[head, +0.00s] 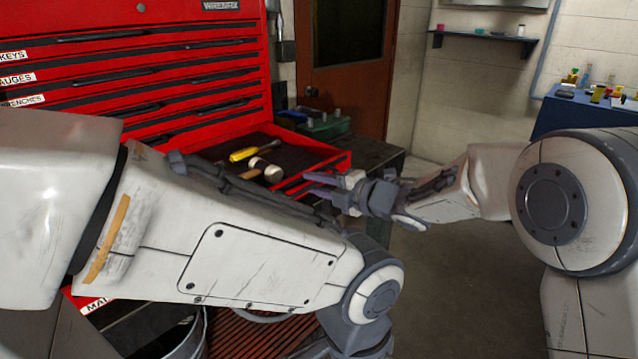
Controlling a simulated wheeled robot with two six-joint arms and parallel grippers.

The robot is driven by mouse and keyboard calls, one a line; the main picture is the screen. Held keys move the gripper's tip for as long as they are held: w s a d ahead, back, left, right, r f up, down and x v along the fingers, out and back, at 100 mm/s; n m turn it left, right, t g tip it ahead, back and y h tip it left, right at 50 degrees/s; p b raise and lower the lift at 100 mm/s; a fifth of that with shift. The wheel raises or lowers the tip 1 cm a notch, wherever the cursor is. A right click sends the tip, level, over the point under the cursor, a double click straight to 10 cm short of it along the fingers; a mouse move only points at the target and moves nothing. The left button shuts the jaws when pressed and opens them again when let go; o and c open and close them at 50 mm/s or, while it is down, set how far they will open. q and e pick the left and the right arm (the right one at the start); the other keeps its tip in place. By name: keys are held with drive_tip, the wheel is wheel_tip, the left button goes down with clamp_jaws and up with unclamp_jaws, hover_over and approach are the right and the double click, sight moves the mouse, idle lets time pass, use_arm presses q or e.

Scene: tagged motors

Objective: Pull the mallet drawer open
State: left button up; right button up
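The mallet drawer stands pulled out from the red tool chest. Its red rim (335,160) shows at the right, and a label starting "MAL" (95,305) shows at the lower left. A mallet with a pale head (267,171) and a yellow-handled tool (255,150) lie on its dark lining. My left arm hides much of the drawer's front and handle. My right gripper (312,184) is by the drawer front near its right end. Its fingers look apart, with nothing visible between them; contact with the drawer is unclear. My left gripper is out of view.
The chest's upper drawers (150,75) are shut. A green tray (318,125) stands on a dark surface behind the open drawer. A blue cabinet (575,113) with bottles stands at the far right. Floor in the middle right is clear. A bucket (190,340) shows at the bottom.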

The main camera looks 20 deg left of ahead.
drive_tip(key=shift+d+r, duration=0.1)
drive_tip(key=shift+d, duration=0.1)
drive_tip(key=v, duration=1)
drive_tip(key=shift+s, duration=0.1)
drive_tip(key=s+d+f+m+t+h, duration=0.1)
drive_tip(key=s+d+f+m+h, duration=0.4)
drive_tip(key=m, duration=0.4)
drive_tip(key=s+d+f+m+t+h, duration=0.1)
drive_tip(key=s+d+f+m+h, duration=0.15)
drive_tip(key=d+m+h, duration=0.45)
drive_tip(key=s+d+f+m+g+h, duration=0.1)
drive_tip(key=s+d+f+m+g, duration=0.25)
drive_tip(key=s, duration=0.65)
drive_tip(key=s+d+f+m+g, duration=0.25)
drive_tip(key=s+m+g, duration=0.2)
drive_tip(key=s, duration=0.45)
wheel_tip(320, 180, up, 16)
drive_tip(key=s+p, duration=0.1)
drive_tip(key=p, duration=1.4)
drive_tip(key=shift+s+d+h, duration=0.2)
drive_tip(key=shift+d+h, duration=0.1)
drive_tip(key=shift+d, duration=0.05)
